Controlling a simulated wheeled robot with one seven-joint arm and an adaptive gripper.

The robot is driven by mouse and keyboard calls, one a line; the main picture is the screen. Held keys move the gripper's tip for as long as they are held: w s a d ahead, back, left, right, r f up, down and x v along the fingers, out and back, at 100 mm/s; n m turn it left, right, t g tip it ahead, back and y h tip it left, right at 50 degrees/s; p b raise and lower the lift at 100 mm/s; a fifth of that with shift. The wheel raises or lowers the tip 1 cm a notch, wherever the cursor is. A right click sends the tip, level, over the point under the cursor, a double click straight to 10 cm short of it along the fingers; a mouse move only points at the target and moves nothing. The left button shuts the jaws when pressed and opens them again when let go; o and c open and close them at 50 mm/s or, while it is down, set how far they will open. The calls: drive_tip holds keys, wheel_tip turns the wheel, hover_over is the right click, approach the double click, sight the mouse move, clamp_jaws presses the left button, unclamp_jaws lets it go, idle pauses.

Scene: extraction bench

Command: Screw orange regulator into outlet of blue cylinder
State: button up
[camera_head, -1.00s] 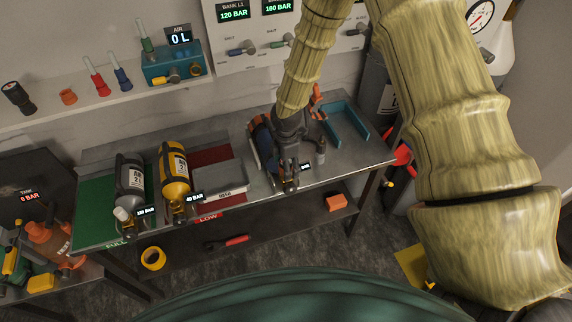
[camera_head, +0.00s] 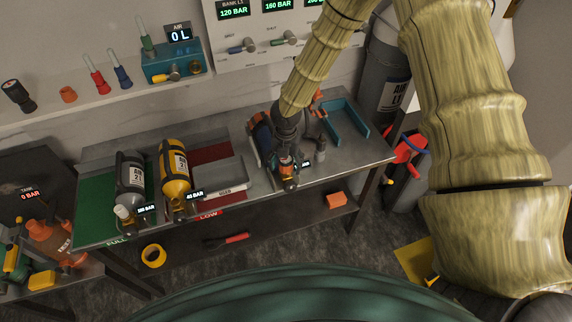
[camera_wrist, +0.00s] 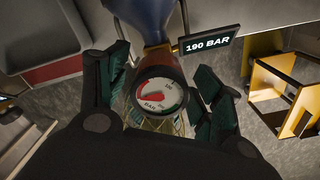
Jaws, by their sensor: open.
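The blue cylinder (camera_head: 262,137) lies in a cradle on the steel bench, partly hidden by my arm. In the wrist view the blue cylinder (camera_wrist: 148,14) is at the top, its neck pointing toward me. The regulator (camera_wrist: 166,71), with a reddish-orange body and a round white gauge, sits in line with that neck. I cannot tell how far its thread is engaged. My gripper (camera_head: 287,178) is at the outlet end of the cylinder. In the wrist view my gripper (camera_wrist: 162,92) is open, with dark green finger pads on both sides of the regulator.
A tag (camera_wrist: 208,40) reads 190 BAR. A grey cylinder (camera_head: 130,178) and a yellow cylinder (camera_head: 175,167) lie to the left, beside a light tray (camera_head: 222,180). An empty blue cradle (camera_head: 345,122) stands to the right. An orange block (camera_head: 336,200) is on the lower shelf.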

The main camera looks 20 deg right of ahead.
drive_tip(key=c, duration=1.2)
drive_tip(key=shift+o, duration=0.2)
drive_tip(key=m+b, duration=0.1)
drive_tip(key=m, duration=0.4)
drive_tip(key=shift+f+m, duration=0.1)
drive_tip(key=shift+m, duration=0.2)
drive_tip(key=m+b, duration=0.1)
drive_tip(key=m, duration=0.4)
drive_tip(key=o, duration=0.8)
drive_tip(key=shift+m, duration=0.6)
drive_tip(key=shift+c, duration=0.2)
drive_tip(key=o, duration=0.4)
